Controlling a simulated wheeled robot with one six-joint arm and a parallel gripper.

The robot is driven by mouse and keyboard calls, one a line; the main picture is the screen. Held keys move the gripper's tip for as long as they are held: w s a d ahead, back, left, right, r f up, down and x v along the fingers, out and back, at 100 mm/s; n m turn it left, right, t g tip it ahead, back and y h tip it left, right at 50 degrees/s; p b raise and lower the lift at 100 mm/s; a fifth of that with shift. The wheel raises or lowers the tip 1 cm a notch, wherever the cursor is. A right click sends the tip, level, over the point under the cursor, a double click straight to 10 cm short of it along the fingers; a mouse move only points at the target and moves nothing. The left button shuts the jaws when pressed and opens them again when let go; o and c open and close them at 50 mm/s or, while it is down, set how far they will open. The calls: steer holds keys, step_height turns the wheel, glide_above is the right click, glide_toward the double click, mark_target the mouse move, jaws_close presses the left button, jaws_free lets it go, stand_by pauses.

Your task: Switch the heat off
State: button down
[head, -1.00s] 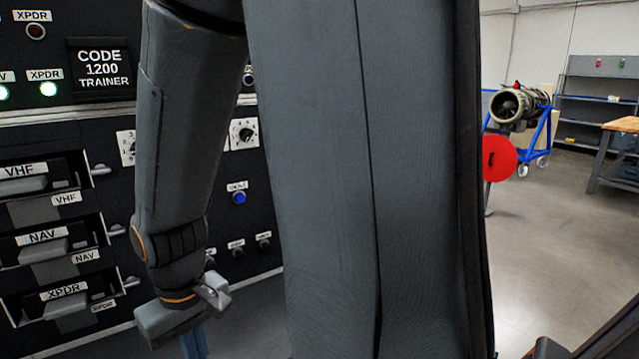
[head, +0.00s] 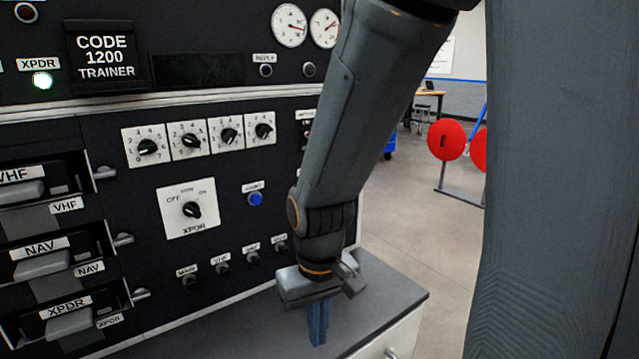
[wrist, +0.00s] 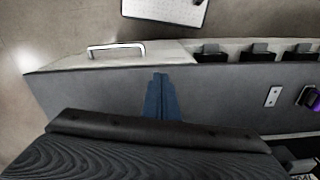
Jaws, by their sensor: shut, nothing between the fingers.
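No control that I can read as heat shows. The black instrument panel (head: 110,185) fills the left of the head view, with an XPDR knob (head: 192,210) near OFF and STBY marks, a blue button (head: 255,199), and a row of small labelled toggles (head: 221,265). A partly hidden label sits at the panel's right edge, behind my arm. My gripper (head: 318,334) points down over the grey counter, in front of the panel's lower right, apart from the toggles. Its blue fingers are together and empty. They also show in the wrist view (wrist: 160,84).
The grey counter (head: 385,295) has a white drawer front with a handle (wrist: 116,48). Pull-out units (head: 40,250) with protruding handles line the panel's left. Open floor (head: 430,220) lies to the right, with red discs (head: 447,140) on a stand beyond.

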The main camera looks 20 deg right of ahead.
steer(key=w+d+r+n+t+p, duration=0.3)
steer(key=w+r+n+t, duration=0.2)
steer(key=w+r, duration=0.5)
steer(key=w+d+r+n+t+p, duration=0.4)
steer(key=w+r+n+t, duration=0.2)
steer(key=w+r, duration=0.3)
step_height(320, 180, up, 5)
steer(key=shift+w+f+n+h, duration=0.15)
steer(key=shift+w+n+h, duration=0.15)
steer(key=shift+w+n, duration=0.15)
steer(key=shift+d, duration=0.1)
steer(key=w+d+f+p, duration=0.3)
steer(key=w+f+p, duration=0.1)
steer(key=w+f, duration=0.3)
steer(key=shift+w+d, duration=0.4)
steer(key=shift+w, duration=0.2)
